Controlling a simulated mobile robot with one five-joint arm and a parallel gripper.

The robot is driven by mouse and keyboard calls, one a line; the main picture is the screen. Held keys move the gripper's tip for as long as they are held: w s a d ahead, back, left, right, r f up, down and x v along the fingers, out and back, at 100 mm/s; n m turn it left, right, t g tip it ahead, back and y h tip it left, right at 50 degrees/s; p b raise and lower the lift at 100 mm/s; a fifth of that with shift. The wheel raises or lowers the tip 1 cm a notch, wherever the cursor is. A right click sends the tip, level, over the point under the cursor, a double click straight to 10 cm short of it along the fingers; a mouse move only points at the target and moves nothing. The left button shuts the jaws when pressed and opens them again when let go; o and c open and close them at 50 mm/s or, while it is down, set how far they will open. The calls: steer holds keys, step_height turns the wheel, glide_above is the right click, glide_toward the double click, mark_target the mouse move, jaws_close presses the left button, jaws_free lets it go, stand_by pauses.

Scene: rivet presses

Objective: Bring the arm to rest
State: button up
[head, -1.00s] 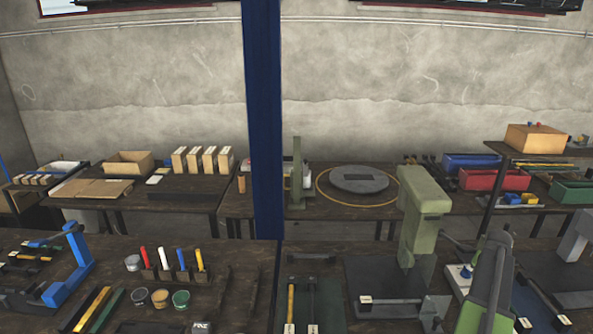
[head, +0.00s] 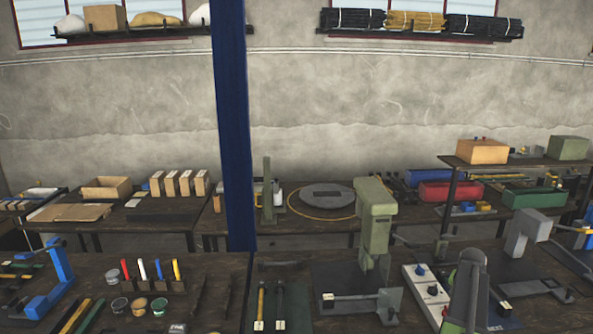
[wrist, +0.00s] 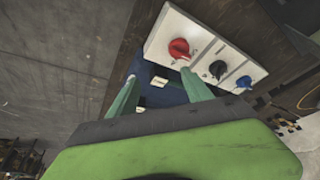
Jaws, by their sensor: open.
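My gripper (wrist: 158,75) shows in the wrist view with its two green fingers apart and nothing between them. Beside the fingertips is a white control box (wrist: 172,32) with a red knob (wrist: 179,48), a black knob (wrist: 217,69) and a blue knob (wrist: 244,82). The right fingertip appears close to the red knob; I cannot tell whether they touch. In the head view the control box (head: 408,276) stands on the near bench, partly behind my grey-green arm (head: 466,290). My gripper's fingers cannot be made out there.
A green press (head: 375,215) stands left of the control box, and a grey press (head: 528,233) stands to the right. A blue press (head: 58,268) and several coloured markers (head: 150,270) are at the left. A blue post (head: 232,120) rises behind the near bench.

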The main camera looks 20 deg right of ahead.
steer(key=w+a+f+n+y, duration=0.15)
steer(key=w+a, duration=0.35)
steer(key=a, duration=0.7)
steer(key=w+a+n, duration=0.3)
steer(key=w+a, duration=0.1)
steer(key=a, duration=0.8)
steer(key=w+a+n+y, duration=0.1)
steer(key=w+a+n, duration=0.3)
steer(key=a, duration=0.8)
steer(key=s+a+n+g, duration=0.1)
steer(key=s+a+n, duration=0.1)
steer(key=a, duration=1.2)
steer(key=s+a+n+y, duration=0.1)
steer(key=s+a+n, duration=0.1)
steer(key=a, duration=1.3)
steer(key=shift+s+a+f+n+g, duration=0.15)
steer(key=shift+a+f+n+g, duration=0.2)
steer(key=shift+n, duration=0.2)
steer(key=shift+d+y, duration=0.2)
steer(key=shift+y, duration=0.05)
